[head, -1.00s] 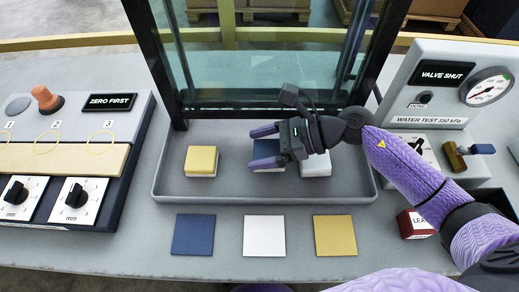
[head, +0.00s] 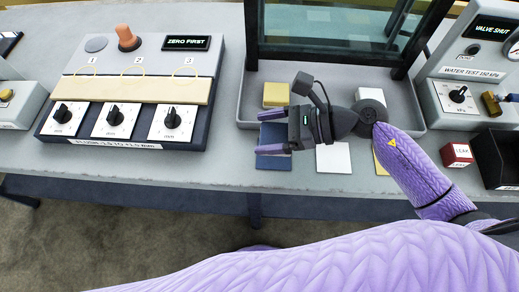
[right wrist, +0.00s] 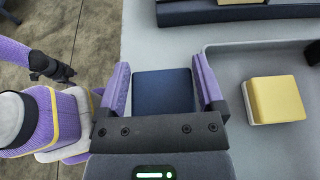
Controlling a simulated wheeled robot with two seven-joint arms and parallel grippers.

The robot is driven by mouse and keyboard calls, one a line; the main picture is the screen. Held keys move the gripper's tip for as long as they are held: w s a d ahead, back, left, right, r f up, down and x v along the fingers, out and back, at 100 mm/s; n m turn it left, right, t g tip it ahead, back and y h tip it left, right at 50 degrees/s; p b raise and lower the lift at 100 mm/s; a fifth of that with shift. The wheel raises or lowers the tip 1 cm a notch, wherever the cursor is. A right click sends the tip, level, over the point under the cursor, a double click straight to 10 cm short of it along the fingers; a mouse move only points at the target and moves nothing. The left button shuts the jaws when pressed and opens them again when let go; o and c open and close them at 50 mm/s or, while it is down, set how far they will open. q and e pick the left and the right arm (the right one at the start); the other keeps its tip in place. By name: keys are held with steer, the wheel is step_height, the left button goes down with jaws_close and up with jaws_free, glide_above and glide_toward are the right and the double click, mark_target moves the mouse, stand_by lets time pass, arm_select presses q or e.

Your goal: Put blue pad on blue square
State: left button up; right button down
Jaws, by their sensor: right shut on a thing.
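My right gripper (head: 272,145) is shut on the blue pad (head: 274,131), over the blue square on the bench front. The front part of the blue square (head: 273,162) shows below the lower finger. In the right wrist view the blue pad (right wrist: 163,92) fills the gap between both fingers (right wrist: 163,88). Whether the pad touches the square cannot be told, as the gripper covers that part. What looks like my left gripper (right wrist: 50,68) is small and dark at the left of the right wrist view; its jaws are unclear.
The grey tray (head: 246,100) behind holds a yellow pad (head: 276,94) and a white pad (head: 369,96). A white square (head: 333,158) and a partly hidden yellow square (head: 379,166) lie right of the blue one. A dial panel (head: 140,90) stands left, a red block (head: 457,153) right.

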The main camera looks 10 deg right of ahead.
step_height(320, 180, down, 5)
steer(key=shift+r+b, duration=0.15)
steer(key=shift+b, duration=0.7)
steer(key=shift+r, duration=0.1)
steer(key=shift+f, duration=0.2)
jaws_free()
steer(key=shift+r, duration=0.1)
arm_select(q)
steer(key=shift+s+a+f+g, duration=0.3)
steer(key=shift+s+a+f, duration=0.4)
steer(key=shift+s+f, duration=0.3)
steer(key=shift+w, duration=0.2)
